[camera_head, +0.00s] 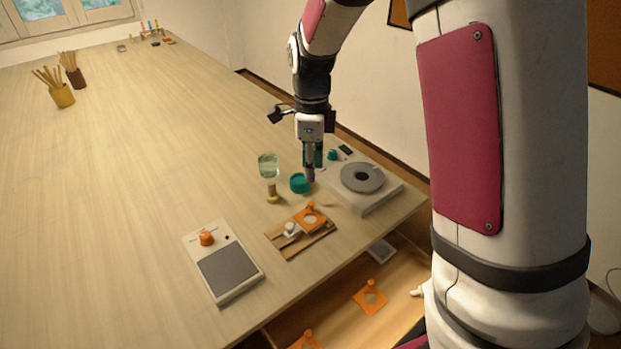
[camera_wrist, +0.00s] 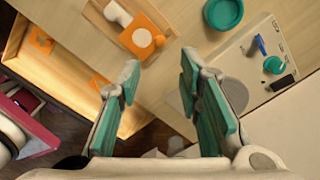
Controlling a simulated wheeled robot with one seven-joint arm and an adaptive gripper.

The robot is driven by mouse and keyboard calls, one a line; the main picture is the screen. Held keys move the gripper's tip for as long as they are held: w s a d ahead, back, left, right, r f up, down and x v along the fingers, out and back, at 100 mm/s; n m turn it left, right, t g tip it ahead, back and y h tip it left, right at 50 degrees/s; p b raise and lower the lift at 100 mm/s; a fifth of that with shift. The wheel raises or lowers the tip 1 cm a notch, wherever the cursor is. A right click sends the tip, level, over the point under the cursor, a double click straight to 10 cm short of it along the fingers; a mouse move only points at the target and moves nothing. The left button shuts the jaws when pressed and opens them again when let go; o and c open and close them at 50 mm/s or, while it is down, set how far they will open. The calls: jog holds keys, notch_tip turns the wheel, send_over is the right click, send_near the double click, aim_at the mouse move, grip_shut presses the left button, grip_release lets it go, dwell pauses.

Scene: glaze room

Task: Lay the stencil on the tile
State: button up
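An orange stencil (camera_head: 311,218) with a round opening and an orange knob lies on a wooden board near the table's front edge; it also shows in the wrist view (camera_wrist: 134,41). A pale surface shows through its opening; I cannot tell whether that is the tile. Other orange stencils (camera_head: 370,298) lie in the open drawer, also in the wrist view (camera_wrist: 41,41). A pale grey square (camera_head: 381,251), perhaps a tile, lies at the drawer's far end. My gripper (camera_head: 309,178) points down beside the teal dish, open and empty in the wrist view (camera_wrist: 160,72).
The teal dish (camera_head: 299,183) and a green-topped glass stand (camera_head: 268,168) are close to my gripper. A white device with a grey disc (camera_head: 362,178) stands right. A white panel with an orange knob (camera_head: 229,268) lies left. The table's middle is clear.

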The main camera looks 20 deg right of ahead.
jog(key=s+r+n+t, duration=0.3)
jog(key=s+r+n, duration=0.7)
jog(key=r, duration=0.3)
jog(key=s+r+n+t, duration=0.2)
jog(key=s+r+n, duration=0.1)
jog(key=s+n, duration=1)
jog(key=shift+s+a+r+t, duration=0.25)
jog(key=shift+s+a+t, duration=0.1)
jog(key=shift+s, duration=0.25)
